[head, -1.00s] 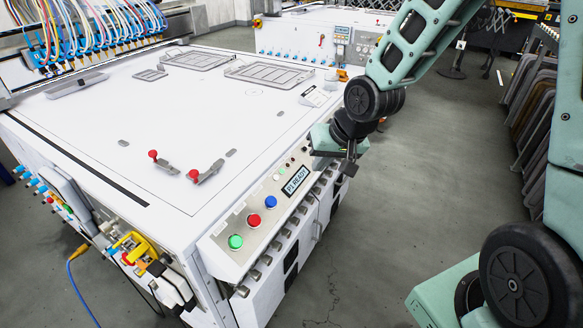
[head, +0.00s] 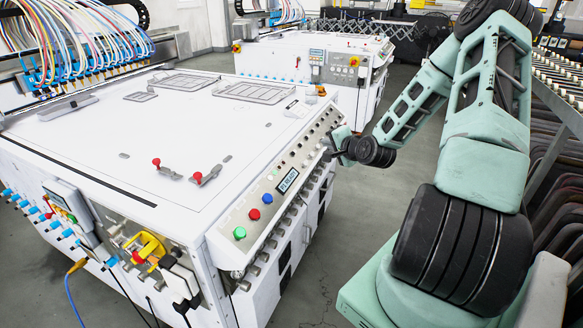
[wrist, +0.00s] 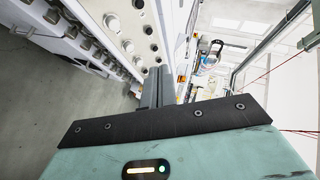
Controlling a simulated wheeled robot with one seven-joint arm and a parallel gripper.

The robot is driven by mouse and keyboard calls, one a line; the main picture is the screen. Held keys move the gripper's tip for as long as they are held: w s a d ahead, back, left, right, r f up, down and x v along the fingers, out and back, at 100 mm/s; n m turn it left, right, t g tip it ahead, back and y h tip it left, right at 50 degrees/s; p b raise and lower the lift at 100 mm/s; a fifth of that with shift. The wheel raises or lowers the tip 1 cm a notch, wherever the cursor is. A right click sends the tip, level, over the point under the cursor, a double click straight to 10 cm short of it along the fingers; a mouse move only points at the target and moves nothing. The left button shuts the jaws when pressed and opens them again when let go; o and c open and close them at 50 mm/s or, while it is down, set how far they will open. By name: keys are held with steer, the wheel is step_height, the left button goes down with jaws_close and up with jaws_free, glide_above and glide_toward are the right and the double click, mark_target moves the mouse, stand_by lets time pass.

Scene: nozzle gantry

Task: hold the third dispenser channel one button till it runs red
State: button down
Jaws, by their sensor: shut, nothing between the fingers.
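The white machine's sloped control panel (head: 262,222) runs along its front right edge. In the head view it has green, red and blue buttons, a small lit display (head: 287,180) whose text I cannot read, and a row of small dark round controls (head: 307,146) beyond it. My gripper (head: 328,156) is at the panel's outer edge beside these controls. I cannot tell which button is the third dispenser's channel one, or whether the fingertips touch any.
Two red-knobbed levers (head: 198,177) stand on the white tabletop (head: 110,135). A yellow-and-red switch (head: 147,247) and hoses are on the near side. A second white machine (head: 335,80) stands behind.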

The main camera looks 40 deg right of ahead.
mark_target(305, 164)
steer(key=shift+d, duration=0.15)
steer(key=w+a+f+b, duration=0.2)
steer(key=w+f+b, duration=0.2)
steer(key=f+b, duration=0.2)
steer(key=shift+w+f, duration=0.3)
steer(key=shift+f, duration=0.3)
stand_by(2.1)
steer(key=shift+w+f+b, duration=0.2)
steer(key=shift+f+b, duration=0.15)
steer(key=shift+w+a+f+b, duration=0.2)
steer(key=shift+w+f+b, duration=0.1)
steer(key=shift+f, duration=0.1)
stand_by(3.8)
